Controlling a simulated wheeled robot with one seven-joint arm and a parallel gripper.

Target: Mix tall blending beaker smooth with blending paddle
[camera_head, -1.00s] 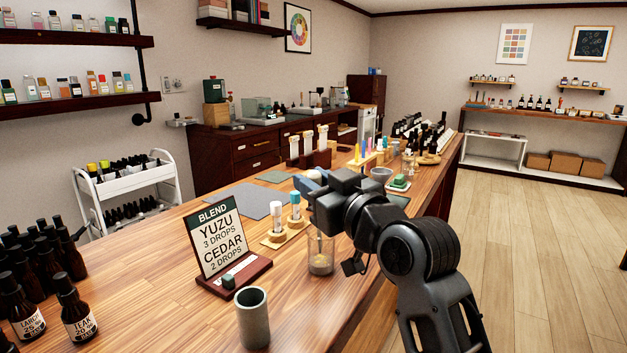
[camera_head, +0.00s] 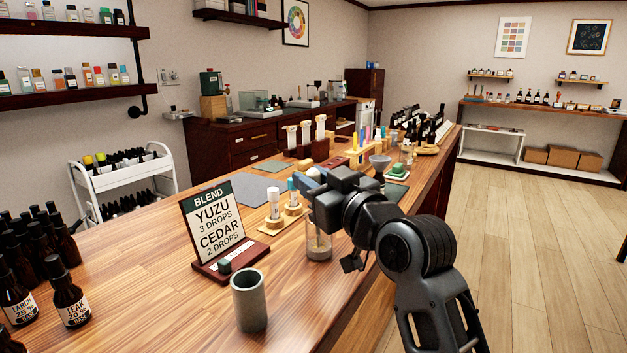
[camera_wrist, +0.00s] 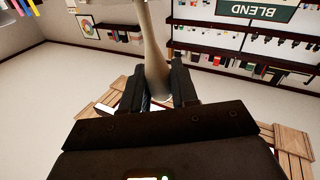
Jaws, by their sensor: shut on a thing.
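My gripper (camera_wrist: 160,85) is shut on a pale grey-beige shaft, the blending paddle (camera_wrist: 154,45), between its two dark fingers in the wrist view. In the head view my gripper (camera_head: 314,208) is above and beside the tall glass beaker (camera_head: 318,241), and the paddle is mostly hidden behind it. The beaker stands upright on the wooden counter with a pale beige layer low inside. My gripper covers its upper right, so I cannot tell whether the paddle's lower end is in it.
A grey open cylinder (camera_head: 249,301) stands at the front. The BLEND sign (camera_head: 212,225) stands left of the beaker. A wooden stand with two capped vials (camera_head: 273,205) is just behind it. Dark bottles (camera_head: 69,300) crowd the left front. Counter between sign and bottles is clear.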

